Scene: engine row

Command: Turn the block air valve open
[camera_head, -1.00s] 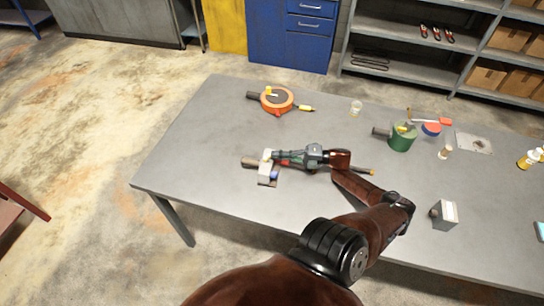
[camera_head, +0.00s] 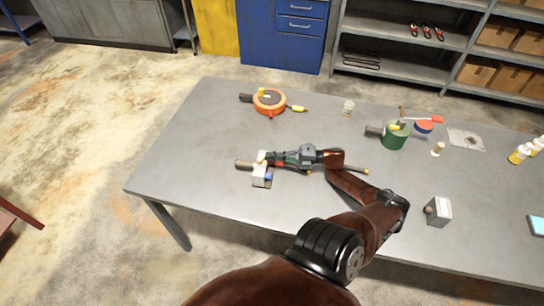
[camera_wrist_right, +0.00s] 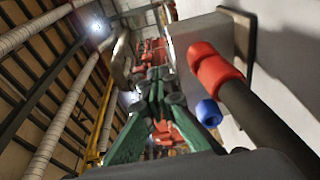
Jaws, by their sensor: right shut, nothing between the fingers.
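A pale grey block (camera_head: 260,178) sits on the table toward its left side. It has a brown stub on its left, a yellow part on top and a blue knob (camera_head: 269,177) on its right. In the wrist view the grey block (camera_wrist_right: 197,42) is close at upper right, with the blue knob (camera_wrist_right: 208,113) below a red collar (camera_wrist_right: 212,68) on a dark rod. My right gripper (camera_head: 270,158) is shut and empty, at the block's top right. Its green fingers show in the wrist view (camera_wrist_right: 155,100). I cannot tell whether they touch the valve. My left gripper is not in view.
An orange reel (camera_head: 269,102) stands behind the block. A green cylinder (camera_head: 394,137), a glass (camera_head: 348,107) and a small grey box (camera_head: 438,210) stand to the right. The table (camera_head: 205,135) is clear left of the block and around its front.

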